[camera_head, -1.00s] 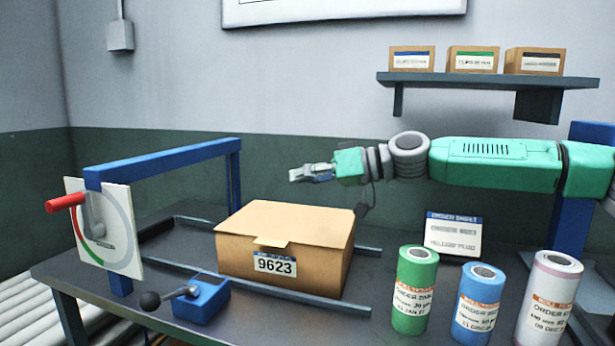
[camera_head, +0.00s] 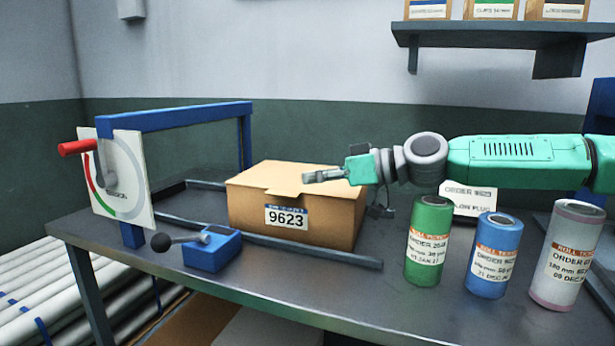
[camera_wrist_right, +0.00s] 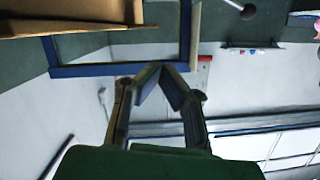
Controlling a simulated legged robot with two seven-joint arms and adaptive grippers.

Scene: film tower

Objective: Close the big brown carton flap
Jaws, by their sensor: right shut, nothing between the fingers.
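The brown carton (camera_head: 288,222), labelled 9623, sits on the bench between two dark rails. Its big flap (camera_head: 280,177) lies flat across the top, with its tab over the front edge by the label. My right gripper (camera_head: 307,177) is shut and empty, in line with the right part of the carton top in the head view. I cannot tell whether it touches the flap. In the right wrist view its fingertips (camera_wrist_right: 161,68) meet, and brown carton board (camera_wrist_right: 75,22) shows at the upper left. My left gripper is not in view.
A blue frame (camera_head: 180,117) with a dial panel (camera_head: 125,178) and red handle stands left of the carton. A blue lever box (camera_head: 212,249) is in front. Green (camera_head: 428,243), blue (camera_head: 493,256) and white (camera_head: 567,257) rolls stand at the right.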

